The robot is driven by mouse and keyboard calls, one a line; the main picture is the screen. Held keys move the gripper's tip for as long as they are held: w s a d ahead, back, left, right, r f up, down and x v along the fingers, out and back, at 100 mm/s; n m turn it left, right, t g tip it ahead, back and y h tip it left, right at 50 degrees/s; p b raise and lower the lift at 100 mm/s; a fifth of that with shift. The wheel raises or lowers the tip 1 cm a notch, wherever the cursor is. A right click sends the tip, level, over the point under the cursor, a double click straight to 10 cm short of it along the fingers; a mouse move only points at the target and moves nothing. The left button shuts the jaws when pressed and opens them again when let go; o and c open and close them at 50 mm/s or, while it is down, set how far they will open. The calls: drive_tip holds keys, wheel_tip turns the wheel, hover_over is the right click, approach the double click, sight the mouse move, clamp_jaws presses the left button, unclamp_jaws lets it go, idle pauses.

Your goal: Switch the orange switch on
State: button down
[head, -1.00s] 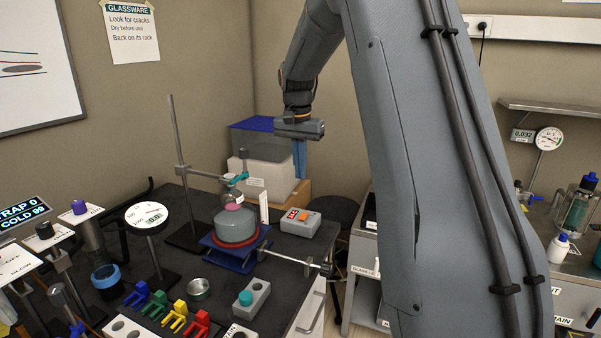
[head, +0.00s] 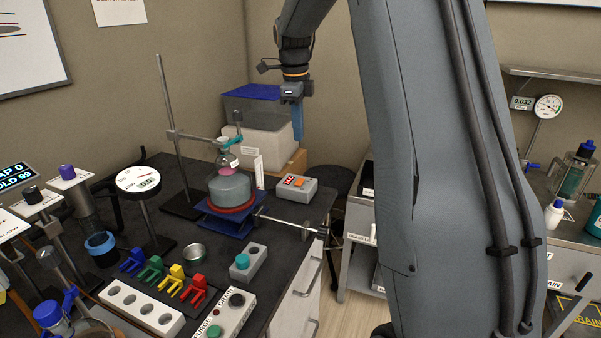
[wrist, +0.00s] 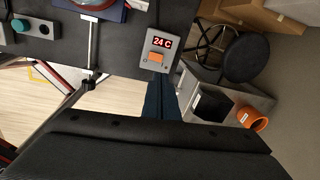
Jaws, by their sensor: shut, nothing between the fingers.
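The orange switch (head: 300,183) is a small rocker on a grey box (head: 310,190) at the right end of the dark bench, beside a red display. In the wrist view the orange switch (wrist: 155,58) sits below a display reading 24 C. I cannot tell which way the rocker is tipped. My gripper (head: 297,138) points down with blue fingers shut and empty, above and behind the box in the head view. In the wrist view the fingers (wrist: 160,90) show just below the box, apart from the switch.
A flask in a grey heating mantle (head: 232,188) on a blue stand is left of the box. A metal rod (head: 285,221) sticks out in front of it. A clear box with a blue lid (head: 262,92) stands behind. A stool (wrist: 246,55) is beyond the bench edge.

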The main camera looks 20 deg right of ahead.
sight(301, 179)
drive_tip(key=shift+m, duration=0.7)
drive_tip(key=f+p, duration=0.1)
drive_tip(key=f, duration=0.3)
drive_tip(key=d+f+p, duration=0.1)
drive_tip(key=f+p, duration=0.1)
drive_tip(key=f, duration=0.3)
drive_tip(key=w+f+p, duration=0.1)
drive_tip(key=f, duration=0.4)
drive_tip(key=shift+w+d, duration=0.1)
drive_tip(key=shift+d, duration=0.1)
drive_tip(key=shift+a, duration=0.1)
